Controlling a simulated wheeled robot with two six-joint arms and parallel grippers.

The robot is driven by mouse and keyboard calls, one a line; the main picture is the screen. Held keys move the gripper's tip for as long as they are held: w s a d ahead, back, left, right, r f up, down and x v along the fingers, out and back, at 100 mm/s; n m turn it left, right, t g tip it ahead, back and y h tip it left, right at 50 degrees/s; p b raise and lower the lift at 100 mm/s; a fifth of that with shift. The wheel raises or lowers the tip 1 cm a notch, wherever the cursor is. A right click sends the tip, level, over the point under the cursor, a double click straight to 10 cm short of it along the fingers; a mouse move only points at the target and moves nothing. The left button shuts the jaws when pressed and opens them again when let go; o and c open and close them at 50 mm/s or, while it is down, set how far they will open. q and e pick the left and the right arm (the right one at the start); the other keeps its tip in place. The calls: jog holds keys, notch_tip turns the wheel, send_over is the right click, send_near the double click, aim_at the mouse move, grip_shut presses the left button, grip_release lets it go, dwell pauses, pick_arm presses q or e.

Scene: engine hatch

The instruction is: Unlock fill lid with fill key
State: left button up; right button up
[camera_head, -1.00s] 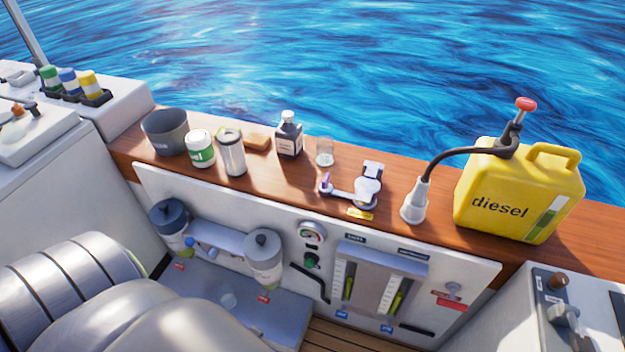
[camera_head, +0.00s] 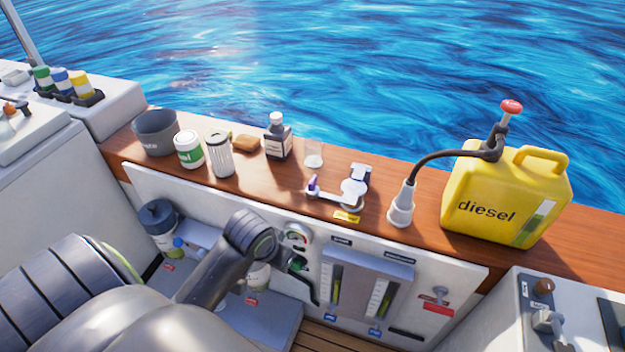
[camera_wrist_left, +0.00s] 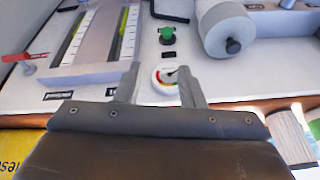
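The fill fitting with its round white fill lid (camera_head: 354,188) sits on the wooden ledge, above a small yellow label. A small purple-topped piece (camera_head: 313,184), seemingly the fill key, stands at the left end of the fitting's white strip; I cannot tell how it is attached. My left arm reaches up in front of the panel in the head view, but its fingers are not discernible there. In the left wrist view my left gripper (camera_wrist_left: 160,84) has its two fingers apart and empty, with the panel's round gauge beyond them. My right gripper is out of view.
The yellow diesel can (camera_head: 508,195) and a white funnel with a dark hose (camera_head: 401,206) stand right of the fitting. A small glass (camera_head: 314,154), dark bottle (camera_head: 278,137), striped canister (camera_head: 219,154), green-labelled jar (camera_head: 189,150) and grey pot (camera_head: 156,133) stand left. Water lies beyond the ledge.

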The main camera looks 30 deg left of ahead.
pick_arm(q)
jog(key=w+a+r, duration=0.3)
jog(key=w+r, duration=0.4)
jog(key=w, duration=0.4)
jog(key=n, duration=0.2)
send_near(313, 179)
jog(key=b+x, duration=0.1)
jog(key=x, duration=0.9)
jog(key=shift+f, duration=0.2)
grip_shut()
